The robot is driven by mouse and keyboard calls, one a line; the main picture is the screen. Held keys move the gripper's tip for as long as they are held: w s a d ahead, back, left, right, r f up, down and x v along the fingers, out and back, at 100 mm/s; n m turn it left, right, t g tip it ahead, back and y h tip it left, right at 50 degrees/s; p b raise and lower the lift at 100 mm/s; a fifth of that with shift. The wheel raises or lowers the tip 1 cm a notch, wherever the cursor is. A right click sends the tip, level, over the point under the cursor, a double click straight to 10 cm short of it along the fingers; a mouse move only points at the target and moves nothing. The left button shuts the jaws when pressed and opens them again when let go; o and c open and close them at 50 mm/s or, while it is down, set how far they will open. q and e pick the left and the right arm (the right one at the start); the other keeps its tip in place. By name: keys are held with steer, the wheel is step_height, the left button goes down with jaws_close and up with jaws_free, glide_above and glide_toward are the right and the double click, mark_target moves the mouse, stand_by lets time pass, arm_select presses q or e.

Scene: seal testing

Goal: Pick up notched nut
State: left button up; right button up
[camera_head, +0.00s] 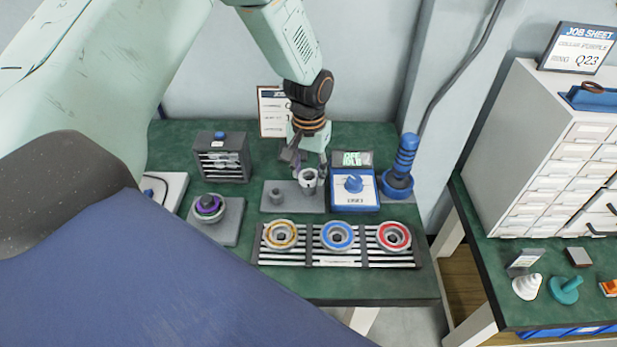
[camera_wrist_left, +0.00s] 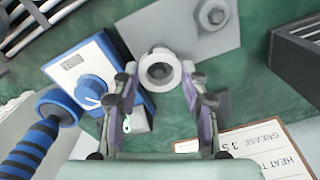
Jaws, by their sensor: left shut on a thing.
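The notched nut is a pale, thick ring (camera_head: 308,187) at the right part of a grey plate (camera_head: 292,204) on the green bench. In the left wrist view the nut (camera_wrist_left: 145,70) shows from above with a dark round centre. My left gripper (camera_head: 306,170) reaches down from above, with its fingers on either side of the nut, shut on it. In the left wrist view my left gripper's fingertips (camera_wrist_left: 160,80) flank it. I cannot tell whether the nut touches the plate. The notches are not clear. My right gripper is not in view.
A blue device with a knob (camera_head: 353,201) stands close right of the nut, and a blue-handled tool (camera_head: 404,160) beyond it. A short grey post (camera_head: 277,196) is left. A slatted rack (camera_head: 296,261) with yellow, blue and red rings lies in front. A dark drawer box (camera_head: 222,174) is behind left.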

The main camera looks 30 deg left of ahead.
arm_select(q)
steer(key=shift+s, duration=0.1)
steer(key=shift+c, duration=0.6)
steer(key=shift+w+d+f, duration=0.1)
steer(key=shift+w+f, duration=0.05)
steer(key=shift+w, duration=0.15)
steer(key=c, duration=0.5)
steer(key=shift+o, duration=0.2)
steer(key=shift+s, duration=0.1)
steer(key=shift+r, duration=0.2)
